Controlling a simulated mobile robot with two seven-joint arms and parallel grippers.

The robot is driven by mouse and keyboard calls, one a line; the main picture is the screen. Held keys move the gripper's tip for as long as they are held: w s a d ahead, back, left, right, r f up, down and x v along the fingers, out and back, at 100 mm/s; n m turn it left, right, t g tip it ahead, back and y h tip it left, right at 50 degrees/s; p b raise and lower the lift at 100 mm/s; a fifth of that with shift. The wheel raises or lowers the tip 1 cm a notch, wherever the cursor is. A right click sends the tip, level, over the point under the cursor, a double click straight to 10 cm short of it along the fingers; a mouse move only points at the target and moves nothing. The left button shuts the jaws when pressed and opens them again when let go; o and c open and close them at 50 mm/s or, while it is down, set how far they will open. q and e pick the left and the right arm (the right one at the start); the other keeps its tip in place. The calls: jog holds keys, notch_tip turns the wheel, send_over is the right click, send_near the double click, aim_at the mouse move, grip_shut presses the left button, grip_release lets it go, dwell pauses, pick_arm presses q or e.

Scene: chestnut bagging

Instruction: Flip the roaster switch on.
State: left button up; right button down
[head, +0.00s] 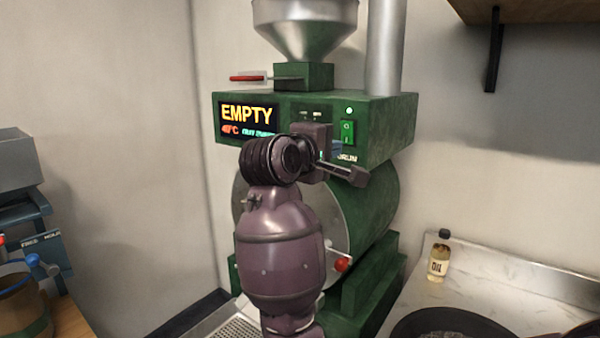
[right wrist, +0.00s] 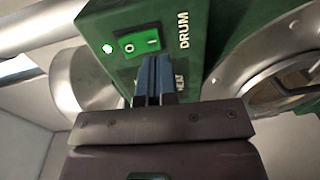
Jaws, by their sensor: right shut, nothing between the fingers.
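The green roaster (head: 385,125) stands against the wall, its display reading EMPTY. Its green rocker switch (head: 347,132), marked O and I, is on the front panel under a small lit lamp (head: 349,110). In the right wrist view the switch (right wrist: 139,42) sits beside the word DRUM. My right gripper (head: 338,150) is shut and empty in front of the panel. In the right wrist view its blue-grey fingertips (right wrist: 155,62) are at the switch's near edge, by the I side. I cannot tell whether they touch it, or which side is pressed. My left gripper is out of view.
A steel hopper (head: 305,28) and a red-handled lever (head: 248,78) are above the panel. A red-knobbed handle (head: 342,264) sticks out below. At right, a counter holds an oil bottle (head: 439,258) and a dark pan (head: 450,322). A shelf bracket (head: 494,50) hangs at upper right.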

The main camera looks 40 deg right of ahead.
pick_arm(q)
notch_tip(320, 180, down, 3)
jog(key=b, duration=0.3)
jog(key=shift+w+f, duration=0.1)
pick_arm(e)
jog(key=f+v, duration=0.2)
jog(key=v, duration=0.8)
jog(key=shift+a, duration=0.25)
jog(key=shift+r, duration=0.1)
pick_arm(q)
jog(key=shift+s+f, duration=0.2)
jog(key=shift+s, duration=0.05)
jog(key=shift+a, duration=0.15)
